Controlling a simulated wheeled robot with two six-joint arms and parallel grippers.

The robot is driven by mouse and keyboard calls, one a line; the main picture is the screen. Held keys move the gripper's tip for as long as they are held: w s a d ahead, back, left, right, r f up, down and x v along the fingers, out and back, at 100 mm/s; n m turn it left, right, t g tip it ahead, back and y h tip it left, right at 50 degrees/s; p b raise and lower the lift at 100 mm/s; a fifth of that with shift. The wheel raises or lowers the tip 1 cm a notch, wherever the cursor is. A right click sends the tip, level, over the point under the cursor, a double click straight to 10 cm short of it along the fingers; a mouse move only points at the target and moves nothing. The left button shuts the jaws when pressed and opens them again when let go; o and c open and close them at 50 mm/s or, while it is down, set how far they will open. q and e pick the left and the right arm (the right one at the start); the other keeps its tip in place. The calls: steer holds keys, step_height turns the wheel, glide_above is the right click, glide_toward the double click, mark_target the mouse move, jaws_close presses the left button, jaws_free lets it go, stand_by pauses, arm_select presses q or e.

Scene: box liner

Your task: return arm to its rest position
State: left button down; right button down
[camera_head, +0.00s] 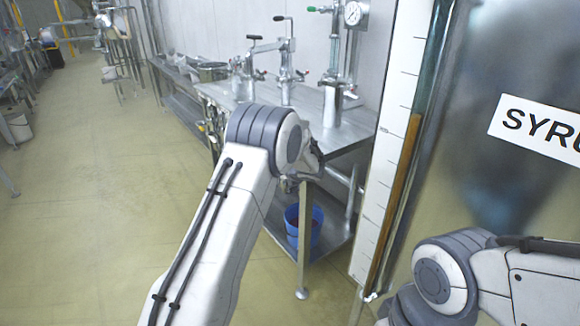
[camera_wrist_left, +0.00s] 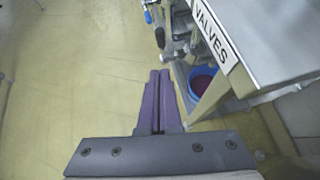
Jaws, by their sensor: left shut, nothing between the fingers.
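My left arm reaches up from the bottom of the head view, its wrist in front of the metal workbench (camera_head: 345,130). The left gripper itself is hidden behind my arm there. In the left wrist view the left gripper (camera_wrist_left: 160,74) shows its two purple fingers side by side, shut and empty. It points over the floor beside the bench's lower part. My right arm is at the lower right of the head view, and its gripper is not seen.
The bench carries metal valves and a pressure gauge (camera_head: 353,13). A blue bucket (camera_head: 291,222) is on its lower shelf. A sight-glass column (camera_head: 392,150) and a metal tank labelled "SYRU…" (camera_head: 545,130) stand at right. The floor (camera_head: 90,200) at left is open.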

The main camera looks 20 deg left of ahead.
arm_select(q)
steer(key=s+d+r+n+g+h, duration=0.25)
steer(key=s+d+n, duration=0.25)
steer(key=s+d, duration=0.4)
steer(key=s+d+r+n+g+h, duration=0.1)
steer(key=s+d+r+n, duration=0.5)
steer(key=s, duration=0.5)
steer(key=s+d+f+n+g+h, duration=0.1)
steer(key=s+d+n+g+h, duration=0.3)
steer(key=s, duration=1.1)
steer(key=s+d+f+n+h, duration=0.15)
steer(key=s+d+n, duration=0.35)
steer(key=s, duration=0.9)
step_height(320, 180, up, 14)
steer(key=p, duration=1.3)
steer(key=shift+w+p, duration=0.3)
